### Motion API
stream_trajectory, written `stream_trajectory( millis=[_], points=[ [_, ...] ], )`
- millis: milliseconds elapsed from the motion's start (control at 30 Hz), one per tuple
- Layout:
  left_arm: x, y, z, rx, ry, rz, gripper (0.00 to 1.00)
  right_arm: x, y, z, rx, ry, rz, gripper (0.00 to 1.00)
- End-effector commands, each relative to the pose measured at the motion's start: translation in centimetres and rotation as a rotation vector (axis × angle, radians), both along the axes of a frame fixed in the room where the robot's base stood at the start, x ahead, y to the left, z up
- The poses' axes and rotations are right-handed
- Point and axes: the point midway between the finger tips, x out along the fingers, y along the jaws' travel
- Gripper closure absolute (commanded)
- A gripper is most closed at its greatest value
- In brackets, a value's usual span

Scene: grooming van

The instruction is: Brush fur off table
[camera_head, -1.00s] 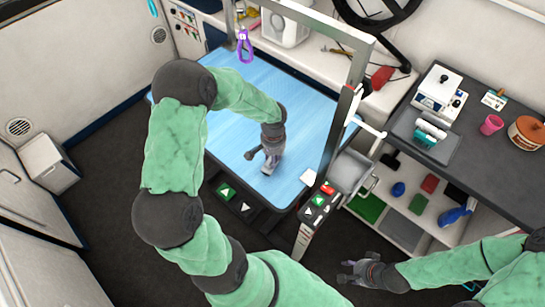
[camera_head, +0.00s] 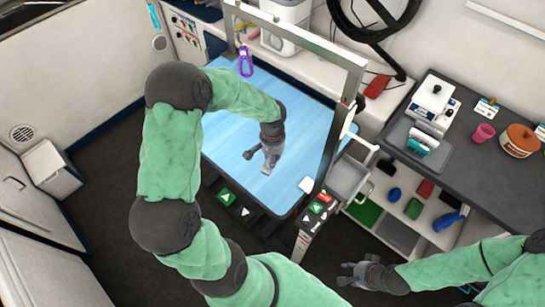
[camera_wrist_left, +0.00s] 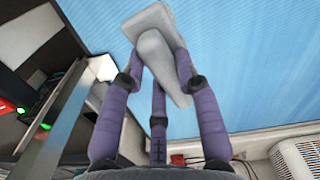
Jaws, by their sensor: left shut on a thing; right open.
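The grooming table (camera_head: 310,125) has a light blue, ribbed top, which also fills the upper part of the left wrist view (camera_wrist_left: 260,70). My left gripper (camera_head: 266,156) is over the middle of the table. It is shut on a pale grey tool (camera_wrist_left: 163,62), seen as a rounded handle with a flat, broader part beyond it; I take it for the brush. Whether the tool touches the tabletop I cannot tell. I cannot make out any fur on the blue surface. My right gripper (camera_head: 347,273) is open and empty, low over the dark floor.
A metal frame (camera_head: 345,75) arches over the table, with a purple loop (camera_head: 245,64) hanging from it. A grey bin (camera_head: 347,175) hangs at the table's right. A dark counter (camera_head: 500,175) with a pink cup (camera_head: 484,132) stands at the right, above shelves.

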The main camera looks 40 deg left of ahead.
Motion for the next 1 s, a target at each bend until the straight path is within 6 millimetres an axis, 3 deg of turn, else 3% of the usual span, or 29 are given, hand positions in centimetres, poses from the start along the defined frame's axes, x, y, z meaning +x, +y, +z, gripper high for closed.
stream_trajectory(
  millis=[167, 533, 1000],
  points=[
    [0.0, 0.0, 0.2, 0.000, 0.000, 0.000, 0.94, 0.0, 0.0, 0.1, 0.000, 0.000, 0.000, 0.57],
    [0.0, 0.0, 3.0, 0.000, 0.000, 0.000, 0.94, 0.0, 0.0, 2.0, 0.000, 0.000, 0.000, 0.57],
    [0.0, 0.0, 3.0, 0.000, 0.000, 0.000, 0.94, 0.0, 0.0, 2.0, 0.000, 0.000, 0.000, 0.57]
  ],
)
